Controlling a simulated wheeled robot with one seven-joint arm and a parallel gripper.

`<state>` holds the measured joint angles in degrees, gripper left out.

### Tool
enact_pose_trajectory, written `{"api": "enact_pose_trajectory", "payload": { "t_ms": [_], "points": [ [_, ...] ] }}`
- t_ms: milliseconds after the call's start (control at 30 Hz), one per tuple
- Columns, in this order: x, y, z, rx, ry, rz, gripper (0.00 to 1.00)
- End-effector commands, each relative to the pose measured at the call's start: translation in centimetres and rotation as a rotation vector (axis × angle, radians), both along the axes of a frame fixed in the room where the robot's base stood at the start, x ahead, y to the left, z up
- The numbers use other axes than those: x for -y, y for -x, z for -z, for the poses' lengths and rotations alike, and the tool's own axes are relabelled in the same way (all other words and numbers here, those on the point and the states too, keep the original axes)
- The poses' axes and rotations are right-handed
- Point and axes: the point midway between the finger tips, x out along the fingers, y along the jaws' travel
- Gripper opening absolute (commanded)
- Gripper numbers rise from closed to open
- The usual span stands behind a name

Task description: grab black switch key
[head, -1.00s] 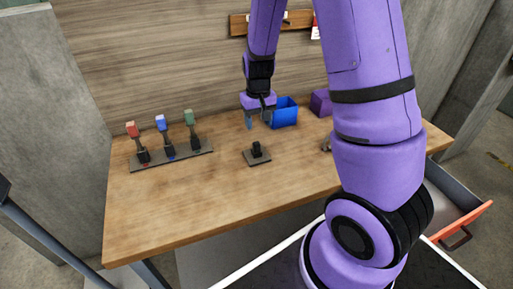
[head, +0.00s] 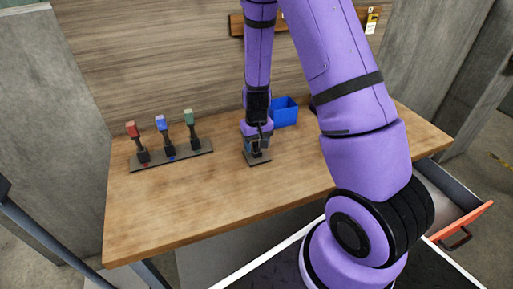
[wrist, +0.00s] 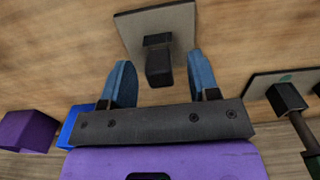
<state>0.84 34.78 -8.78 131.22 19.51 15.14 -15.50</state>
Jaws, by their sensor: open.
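The black switch key (wrist: 158,62) is a small dark block standing on a grey square base plate (wrist: 126,28) on the table. In the wrist view it sits between and slightly beyond the two blue fingertips (wrist: 160,68) of my gripper, which are open with a gap on each side. In the head view my gripper (head: 257,150) is down over the base plate (head: 258,161), pointing downward, and mostly hides the key.
A strip with red, blue and green levers (head: 170,158) stands to the left on the wooden table (head: 200,205). A blue open box (head: 285,112) is just behind my gripper. A purple block (wrist: 27,130) shows in the wrist view. The table's front is clear.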

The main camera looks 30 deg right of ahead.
Motion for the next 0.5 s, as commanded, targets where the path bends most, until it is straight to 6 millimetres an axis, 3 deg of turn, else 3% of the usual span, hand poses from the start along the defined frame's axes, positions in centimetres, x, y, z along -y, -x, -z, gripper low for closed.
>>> {"api": "enact_pose_trajectory", "payload": {
  "t_ms": [233,433,500],
  "points": [
    [0.00,-0.02,0.07,0.001,0.000,0.000,0.53],
    [0.00,-0.02,0.06,0.001,0.000,0.000,0.07],
    [0.00,-0.02,0.05,0.001,0.000,0.000,0.02]
  ]
}}
